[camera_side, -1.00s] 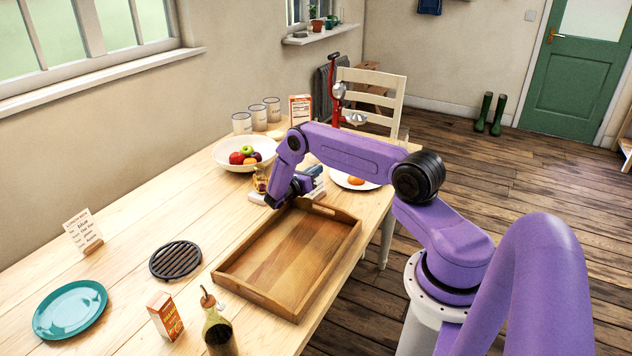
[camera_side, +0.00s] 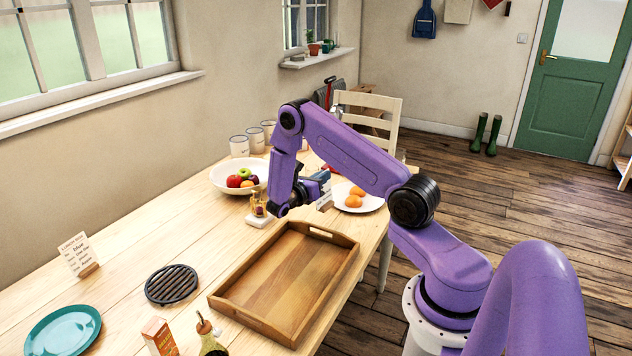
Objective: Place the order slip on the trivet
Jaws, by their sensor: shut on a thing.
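The trivet (camera_side: 172,284) is a round black slatted disc, lying flat and bare on the table left of the wooden tray. My gripper (camera_side: 322,194) is at the far end of the table, beyond the tray and well away from the trivet. Whether the slip touches anything below cannot be told.
The wooden tray (camera_side: 285,283) with raised rims lies between gripper and trivet. A menu card (camera_side: 76,254), teal plate (camera_side: 62,331), carton (camera_side: 159,337) and bottle (camera_side: 211,343) surround the trivet.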

